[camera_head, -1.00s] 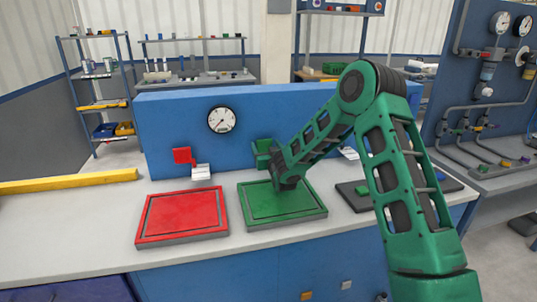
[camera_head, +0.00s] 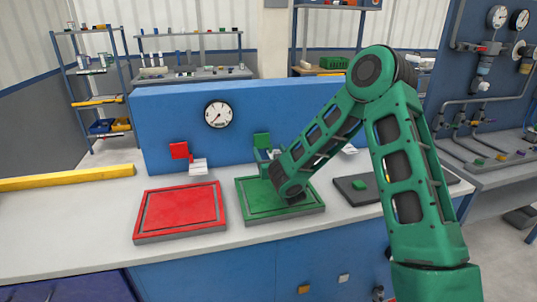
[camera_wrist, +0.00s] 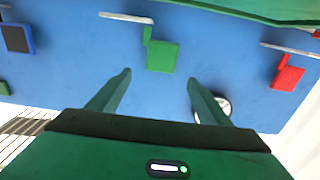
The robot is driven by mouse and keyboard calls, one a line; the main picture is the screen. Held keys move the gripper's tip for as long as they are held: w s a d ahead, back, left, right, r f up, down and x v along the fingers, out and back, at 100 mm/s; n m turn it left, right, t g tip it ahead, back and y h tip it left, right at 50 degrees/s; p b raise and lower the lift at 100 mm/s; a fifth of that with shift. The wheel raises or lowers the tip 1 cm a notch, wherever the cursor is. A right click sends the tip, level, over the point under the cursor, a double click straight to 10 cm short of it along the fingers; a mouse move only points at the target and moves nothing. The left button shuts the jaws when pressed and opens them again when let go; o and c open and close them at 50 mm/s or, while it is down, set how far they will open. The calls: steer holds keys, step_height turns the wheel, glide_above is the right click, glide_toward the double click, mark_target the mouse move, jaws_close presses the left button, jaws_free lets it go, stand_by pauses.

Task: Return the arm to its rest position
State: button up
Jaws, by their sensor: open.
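My green arm (camera_head: 325,140) reaches from the right over the green pad (camera_head: 248,213). My gripper's fingers (camera_wrist: 158,84) are apart with nothing between them in the wrist view. In the head view the gripper is mostly hidden behind the arm's end link. The fingers point toward the blue wall panel (camera_wrist: 225,60). A square green marker (camera_wrist: 162,57) on it appears just beyond the fingertips, and it also shows in the head view (camera_head: 262,140).
A red pad (camera_head: 180,210) lies left of the green pad, below a red marker (camera_head: 179,150). A dark tray (camera_head: 350,195) with a green piece lies behind the arm. A gauge (camera_head: 218,115) is on the panel. The left counter is clear apart from a yellow bar (camera_head: 65,178).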

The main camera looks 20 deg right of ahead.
steer(key=shift+d, duration=0.1)
steer(key=s+d+r+m+g+h, duration=0.1)
steer(key=s+d+m+g+h, duration=0.3)
steer(key=s+d, duration=0.75)
steer(key=s+d+r+g+h, duration=0.2)
steer(key=s+d+g, duration=0.5)
steer(key=s+d, duration=0.4)
steer(key=s+a+m+g+y, duration=0.1)
steer(key=s+a+g+y, duration=0.1)
steer(key=s, duration=1.4)
steer(key=s+a+m+g+y, duration=0.1)
steer(key=s+a+g+y, duration=0.2)
steer(key=s, duration=1.4)
steer(key=shift+a+r+g+y, duration=0.15)
steer(key=shift+r+g+y, duration=0.4)
steer(key=shift+g, duration=0.45)
steer(key=shift+f, duration=0.1)
